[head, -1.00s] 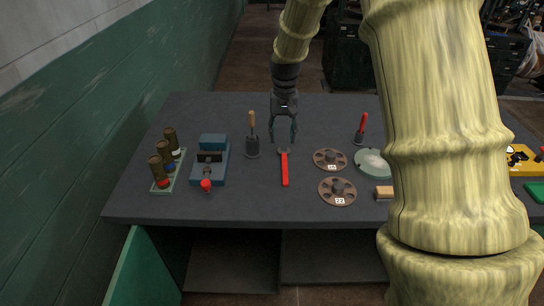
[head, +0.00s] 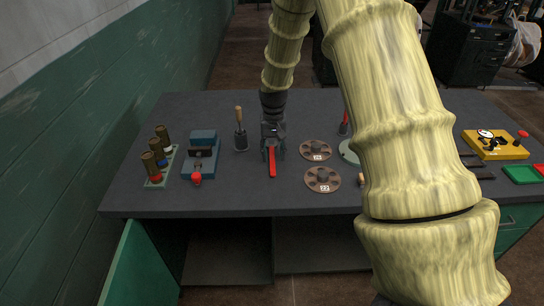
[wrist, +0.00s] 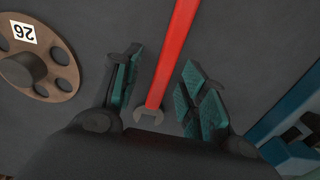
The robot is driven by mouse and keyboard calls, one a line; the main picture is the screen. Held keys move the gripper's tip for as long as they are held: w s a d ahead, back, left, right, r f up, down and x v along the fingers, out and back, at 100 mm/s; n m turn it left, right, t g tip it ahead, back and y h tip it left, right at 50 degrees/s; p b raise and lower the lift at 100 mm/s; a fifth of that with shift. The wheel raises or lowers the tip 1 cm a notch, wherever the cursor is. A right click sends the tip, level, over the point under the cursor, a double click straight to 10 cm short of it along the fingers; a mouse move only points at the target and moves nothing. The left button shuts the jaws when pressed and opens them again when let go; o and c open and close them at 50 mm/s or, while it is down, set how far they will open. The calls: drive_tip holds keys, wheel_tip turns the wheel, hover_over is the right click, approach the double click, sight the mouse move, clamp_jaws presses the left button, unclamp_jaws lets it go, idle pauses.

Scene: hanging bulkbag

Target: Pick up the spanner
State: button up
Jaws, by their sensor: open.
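The spanner (head: 272,168) lies flat on the dark bench top, its red handle towards the front edge. In the wrist view the red handle (wrist: 174,55) runs up out of the frame, and its grey open-ended jaw lies close to the gripper's palm. My gripper (head: 272,152) is low over the spanner's far end. In the wrist view the teal-padded fingers (wrist: 160,75) are open, one on each side of the spanner, with a gap on both sides. The gripper hides the spanner's head in the head view.
Two brown hand wheels (head: 316,150) (head: 322,180) lie close to the right. A blue vise-like block (head: 201,152) with a red knob and a holder with a wooden-handled tool (head: 240,130) stand to the left. Bare bench lies in front of the spanner.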

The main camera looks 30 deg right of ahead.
drive_tip(key=shift+f, duration=0.25)
drive_tip(key=shift+w+f, duration=0.35)
drive_tip(key=shift+w, duration=0.1)
drive_tip(key=shift+s+r, duration=0.2)
drive_tip(key=c, duration=0.4)
clamp_jaws()
